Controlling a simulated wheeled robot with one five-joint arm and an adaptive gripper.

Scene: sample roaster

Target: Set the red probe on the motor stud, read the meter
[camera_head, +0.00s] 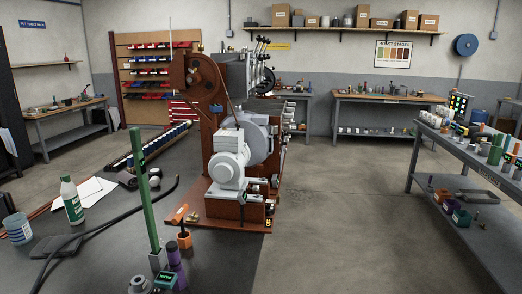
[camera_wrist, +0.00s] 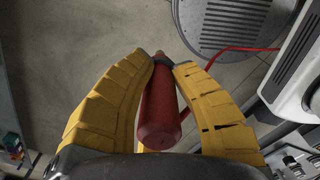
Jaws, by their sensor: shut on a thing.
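In the wrist view my gripper (camera_wrist: 163,63) has its two yellow fingers closed around the red probe (camera_wrist: 160,108), a red cylinder with a dark collar near the fingertips. A red lead (camera_wrist: 236,49) runs off to the right beyond the fingers. The probe's tip is hidden or too small to make out. In the head view the pale grey motor (camera_head: 228,160) sits on the brown roaster base (camera_head: 215,215). I cannot pick out the stud or the meter in either view. My gripper does not show in the head view.
A ribbed grey round part (camera_wrist: 228,22) and a pale housing (camera_wrist: 298,70) lie close at the upper right of the wrist view. The dark bench (camera_head: 110,255) holds a green upright bar (camera_head: 145,190) and a bottle (camera_head: 72,200). The floor right of the roaster is clear.

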